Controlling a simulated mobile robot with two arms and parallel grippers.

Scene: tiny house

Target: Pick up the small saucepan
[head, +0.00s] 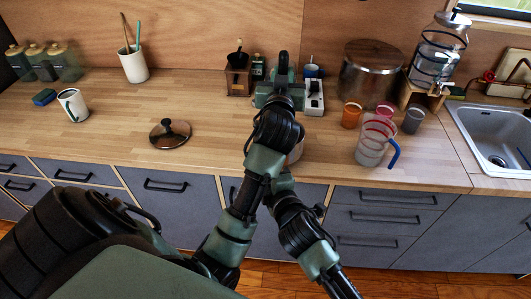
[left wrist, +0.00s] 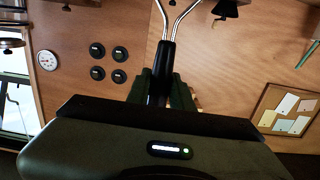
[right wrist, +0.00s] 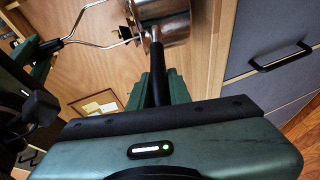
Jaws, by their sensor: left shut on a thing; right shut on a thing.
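The small saucepan (right wrist: 172,24) is silver with a black handle. In the right wrist view my right gripper (right wrist: 158,88) is shut on that handle. In the head view a sliver of the saucepan (head: 296,152) shows behind my arm near the counter's front edge; my right gripper is hidden there. My left gripper (head: 283,64) reaches over the counter towards the back. In the left wrist view it (left wrist: 162,92) is shut on a black handle (left wrist: 163,62) with two forked metal wires. What the wires join is unclear.
A lid (head: 170,134) with a dark knob lies on the wooden counter (head: 225,150). A striped pitcher (head: 375,140), cups and a big pot (head: 370,75) stand to the right, before the sink (head: 495,140). A white mug (head: 72,105) stands left. Drawers (head: 170,195) line the front.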

